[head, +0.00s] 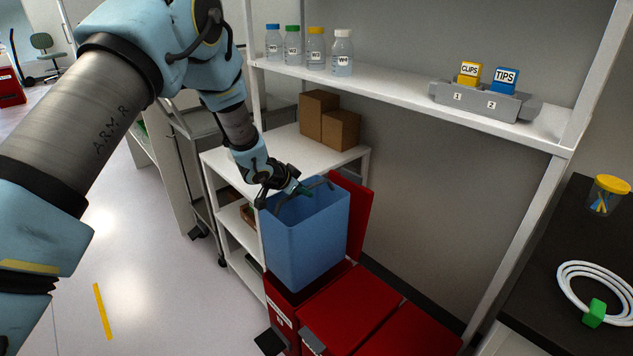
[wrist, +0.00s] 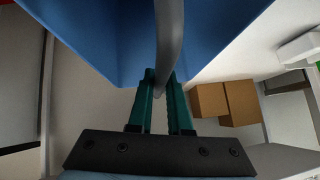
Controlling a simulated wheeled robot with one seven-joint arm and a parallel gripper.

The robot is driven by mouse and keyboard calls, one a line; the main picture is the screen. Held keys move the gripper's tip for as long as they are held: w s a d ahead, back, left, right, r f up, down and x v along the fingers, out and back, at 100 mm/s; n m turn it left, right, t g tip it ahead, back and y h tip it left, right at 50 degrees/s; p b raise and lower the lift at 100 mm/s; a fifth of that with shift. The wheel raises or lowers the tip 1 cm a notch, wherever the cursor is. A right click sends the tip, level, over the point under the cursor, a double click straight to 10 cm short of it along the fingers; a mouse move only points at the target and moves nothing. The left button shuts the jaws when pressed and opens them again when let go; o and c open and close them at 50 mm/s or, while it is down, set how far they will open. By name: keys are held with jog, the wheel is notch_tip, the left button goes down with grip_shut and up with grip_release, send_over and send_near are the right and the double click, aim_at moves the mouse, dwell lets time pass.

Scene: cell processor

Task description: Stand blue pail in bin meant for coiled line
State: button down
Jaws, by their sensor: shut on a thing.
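The blue pail (head: 303,238) is upright at the centre of the head view, with its grey handle (wrist: 170,40) in my gripper (head: 301,189). In the wrist view the green fingers (wrist: 161,85) are shut on that handle, and the pail's blue wall (wrist: 95,30) fills the top. The pail is over the leftmost red bin (head: 283,312), whose red lid (head: 362,215) stands raised behind it. I cannot tell whether the pail's base is above the rim or slightly inside. The bin's label is too small to read. A white coiled line (head: 592,272) with a green clip lies on the dark bench.
Other red bins (head: 350,306) with shut lids stand to the right. A white shelf cart (head: 232,172) carrying cardboard boxes (head: 340,129) stands behind and left of the pail. The wall shelf (head: 400,90) above holds several bottles and a grey rack (head: 484,101).

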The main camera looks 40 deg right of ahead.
jog(key=shift+d+f, duration=0.1)
jog(key=shift+d, duration=0.2)
jog(key=shift+d+f+b, duration=0.1)
jog(key=shift+f+b, duration=0.2)
jog(key=shift+b, duration=0.1)
notch_tip(320, 180, down, 38)
jog(key=b, duration=2.9)
jog(key=shift+s+d, duration=0.15)
jog(key=shift+s, duration=0.05)
jog(key=c, duration=0.8)
grip_release()
jog(key=shift+o, duration=0.2)
jog(key=shift+s, duration=0.1)
